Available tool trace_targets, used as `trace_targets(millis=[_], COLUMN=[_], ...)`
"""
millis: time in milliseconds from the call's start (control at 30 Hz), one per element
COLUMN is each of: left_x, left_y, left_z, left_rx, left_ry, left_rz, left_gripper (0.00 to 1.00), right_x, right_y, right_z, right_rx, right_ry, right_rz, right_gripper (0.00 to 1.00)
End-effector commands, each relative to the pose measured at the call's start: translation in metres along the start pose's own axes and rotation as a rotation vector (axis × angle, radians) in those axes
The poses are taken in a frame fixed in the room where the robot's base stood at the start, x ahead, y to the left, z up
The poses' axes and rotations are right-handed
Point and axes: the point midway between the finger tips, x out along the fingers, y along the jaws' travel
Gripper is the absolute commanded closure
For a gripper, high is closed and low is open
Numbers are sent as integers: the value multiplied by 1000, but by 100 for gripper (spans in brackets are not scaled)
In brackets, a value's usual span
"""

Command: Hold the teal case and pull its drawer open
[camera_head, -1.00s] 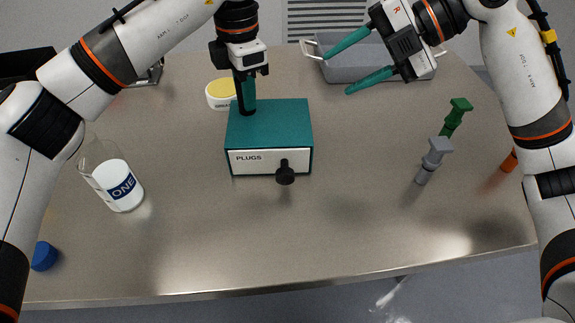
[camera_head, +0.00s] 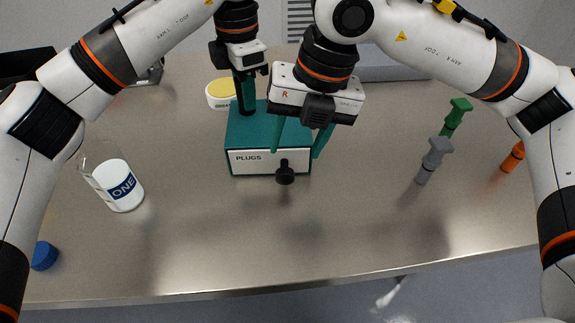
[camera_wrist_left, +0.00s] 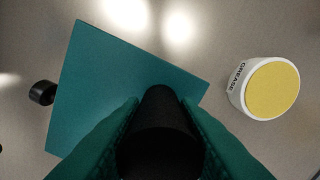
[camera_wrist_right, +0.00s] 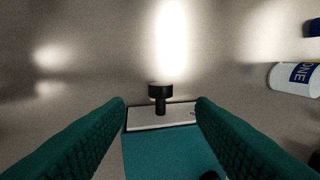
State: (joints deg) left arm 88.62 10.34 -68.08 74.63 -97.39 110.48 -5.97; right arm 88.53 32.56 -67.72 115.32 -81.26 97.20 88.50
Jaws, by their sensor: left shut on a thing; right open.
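The teal case (camera_head: 245,133) stands on the table with its white drawer front, marked PLUGS (camera_head: 248,162), facing me. A black knob (camera_head: 285,174) sticks out of the drawer front. My left gripper (camera_head: 246,108) is shut on a black post on top of the case; the left wrist view shows the black post (camera_wrist_left: 160,135) between the teal fingers. My right gripper (camera_head: 298,148) is open above the case's right front, pointing down. In the right wrist view the knob (camera_wrist_right: 160,95) lies ahead between the spread fingers, not touched. The drawer front looks flush with the case.
A grease tub (camera_head: 221,93) stands behind the case. A jar marked ONE (camera_head: 117,182) is at the left, with a blue cap (camera_head: 44,256) nearer. Grey (camera_head: 433,160), green (camera_head: 456,116) and orange (camera_head: 513,157) plugs stand at the right. A grey tray (camera_head: 390,66) lies behind. The table before the drawer is clear.

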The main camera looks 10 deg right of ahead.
Motion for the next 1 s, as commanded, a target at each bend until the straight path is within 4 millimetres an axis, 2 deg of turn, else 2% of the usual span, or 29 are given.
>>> trace_targets(millis=[100,300,500,767,1000], left_x=[0,0,0,0,0], left_y=[0,0,0,0,0], left_z=[0,0,0,0,0], left_rx=[0,1,1,1,1], left_ry=[0,0,1,1,1], left_rz=[0,1,0,0,1], left_gripper=[100,100,100,100,100], right_x=[26,56,69,70,70], right_y=[0,0,0,0,0], right_z=[1,1,0,0,0], right_rx=[-1,-1,-1,-1,-1], right_ry=[-4,-2,0,0,0], right_rz=[0,-1,-2,-2,-2], right_gripper=[50,50,50,50,87])
